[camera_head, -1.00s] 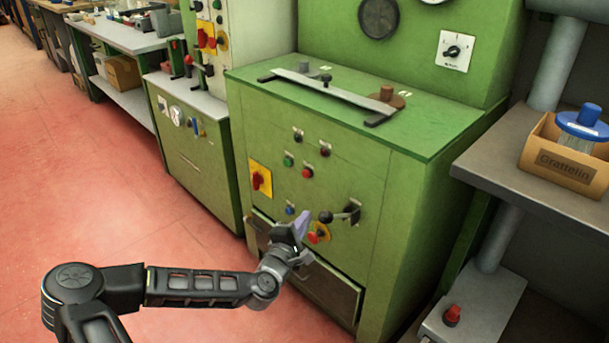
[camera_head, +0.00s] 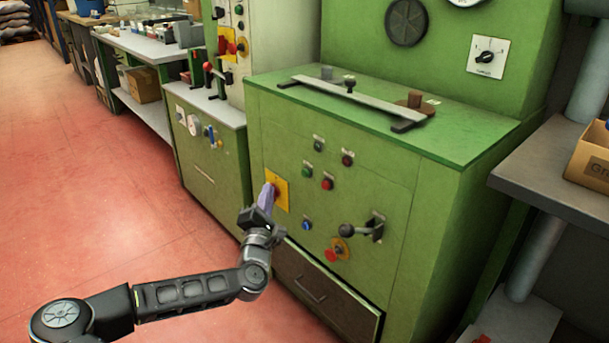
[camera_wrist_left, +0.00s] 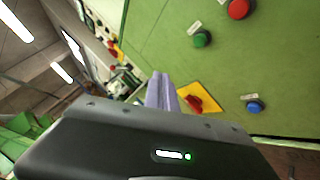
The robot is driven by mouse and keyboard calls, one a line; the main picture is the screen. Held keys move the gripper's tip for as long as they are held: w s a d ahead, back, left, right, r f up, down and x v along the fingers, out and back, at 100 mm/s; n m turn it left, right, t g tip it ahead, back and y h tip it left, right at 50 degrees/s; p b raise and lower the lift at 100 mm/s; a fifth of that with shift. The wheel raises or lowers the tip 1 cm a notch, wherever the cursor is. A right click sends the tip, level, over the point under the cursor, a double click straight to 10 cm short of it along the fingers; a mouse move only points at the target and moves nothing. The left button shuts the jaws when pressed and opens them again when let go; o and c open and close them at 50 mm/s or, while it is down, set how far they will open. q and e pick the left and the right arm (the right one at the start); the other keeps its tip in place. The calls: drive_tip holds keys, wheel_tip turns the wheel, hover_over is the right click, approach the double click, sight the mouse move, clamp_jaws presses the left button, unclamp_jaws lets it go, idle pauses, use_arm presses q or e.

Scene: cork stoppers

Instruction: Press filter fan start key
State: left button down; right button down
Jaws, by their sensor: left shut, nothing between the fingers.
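A green machine cabinet (camera_head: 385,235) has several small keys on its front. I cannot read their labels, so I cannot tell which is the filter fan start key. A green key (camera_head: 306,173), a red key (camera_head: 327,183) and a blue key (camera_head: 306,225) show; in the wrist view the green key (camera_wrist_left: 202,40) is above the blue one (camera_wrist_left: 254,106). My left gripper (camera_head: 267,194) is shut and empty, its pale fingers in front of the red switch on a yellow plate (camera_head: 282,189). Contact is unclear. My right gripper is not in view.
A black-knobbed lever (camera_head: 362,230) and a red mushroom button (camera_head: 333,252) sit lower right on the front. A drawer (camera_head: 315,285) is below. A grey shelf (camera_head: 550,175) stands at right. The red floor (camera_head: 130,200) at left is clear.

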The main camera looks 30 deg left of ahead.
use_arm(q)
drive_tip(key=w+d+b, duration=0.1)
drive_tip(key=w+d, duration=0.1)
drive_tip(key=w, duration=0.6)
drive_tip(key=shift+w+d+b, duration=0.2)
drive_tip(key=shift+d+b, duration=0.05)
drive_tip(key=shift+b, duration=0.05)
drive_tip(key=shift+w, duration=0.1)
idle(1.8)
drive_tip(key=shift+w+d, duration=0.1)
drive_tip(key=shift+w, duration=0.2)
drive_tip(key=shift+w+d, duration=0.15)
drive_tip(key=shift+w, duration=0.25)
idle(0.6)
idle(0.4)
drive_tip(key=shift+s+a, duration=0.25)
drive_tip(key=shift+s, duration=0.6)
drive_tip(key=shift+s+a+p, duration=0.1)
drive_tip(key=shift+s+a, duration=0.15)
drive_tip(key=shift+s, duration=0.55)
drive_tip(key=shift+s+a+p, duration=0.15)
drive_tip(key=shift+s+a, duration=0.05)
drive_tip(key=shift+s, duration=0.6)
drive_tip(key=shift+s+a+p, duration=0.1)
drive_tip(key=shift+s+a, duration=0.15)
drive_tip(key=shift+s, duration=0.55)
